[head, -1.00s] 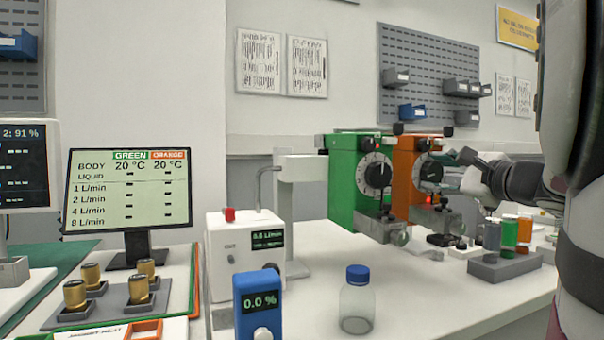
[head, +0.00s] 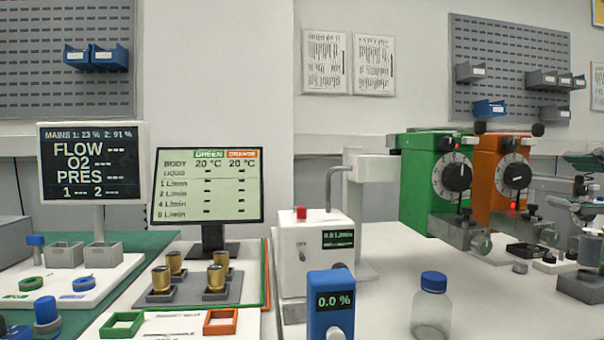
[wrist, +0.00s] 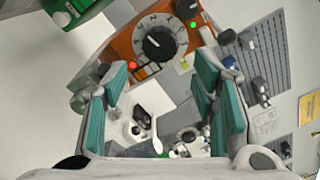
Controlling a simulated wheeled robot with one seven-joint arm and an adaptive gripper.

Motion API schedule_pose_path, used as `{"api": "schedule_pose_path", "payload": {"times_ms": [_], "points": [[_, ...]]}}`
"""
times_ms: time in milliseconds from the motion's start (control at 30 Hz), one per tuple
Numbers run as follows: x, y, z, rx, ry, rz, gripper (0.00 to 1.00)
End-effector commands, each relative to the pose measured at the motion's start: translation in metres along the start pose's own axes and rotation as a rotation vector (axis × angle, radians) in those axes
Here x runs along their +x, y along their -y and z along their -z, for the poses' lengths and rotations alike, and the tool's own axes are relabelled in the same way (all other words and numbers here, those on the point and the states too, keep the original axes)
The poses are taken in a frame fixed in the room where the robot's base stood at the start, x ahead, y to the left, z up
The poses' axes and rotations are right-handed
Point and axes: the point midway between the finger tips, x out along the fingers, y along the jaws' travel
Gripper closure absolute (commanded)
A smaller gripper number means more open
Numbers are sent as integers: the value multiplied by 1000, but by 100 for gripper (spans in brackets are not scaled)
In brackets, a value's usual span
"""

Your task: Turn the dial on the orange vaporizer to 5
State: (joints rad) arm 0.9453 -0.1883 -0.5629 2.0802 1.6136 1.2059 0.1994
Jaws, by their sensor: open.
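The orange vaporizer (head: 484,185) hangs beside the green vaporizer (head: 420,190) at the right of the head view. Its dial (head: 512,175) is a black knob on a pale numbered ring. In the wrist view the orange vaporizer (wrist: 122,46) shows its dial (wrist: 158,43) beyond my fingertips, above the middle. The setting is too small to read surely. My gripper (wrist: 160,75) is open, its two teal fingers spread wide with nothing between them. In the head view my gripper (head: 580,180) is at the right edge, right of the orange vaporizer and apart from its dial.
A white box with a red button (head: 301,213), a blue 0.0 % meter (head: 331,300) and a blue-capped bottle (head: 431,308) stand on the bench left of the vaporizers. Small parts lie below them. A screen (head: 210,185) and brass cylinders (head: 161,279) are farther left.

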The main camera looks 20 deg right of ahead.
Motion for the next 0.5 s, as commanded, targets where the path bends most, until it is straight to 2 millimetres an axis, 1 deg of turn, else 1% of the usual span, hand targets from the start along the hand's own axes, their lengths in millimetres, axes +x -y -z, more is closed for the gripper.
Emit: {"api": "schedule_pose_path", "payload": {"times_ms": [33, 100, 200, 300, 500], "points": [[-8, 0, 0, -1, -1, 1, 47], [-17, 0, 0, -1, -1, 1, 47], [-25, 0, 0, -1, 0, -1, 47], [-29, -1, 0, 0, -1, -1, 47], [-30, -1, 0, 0, 0, -2, 47]]}}
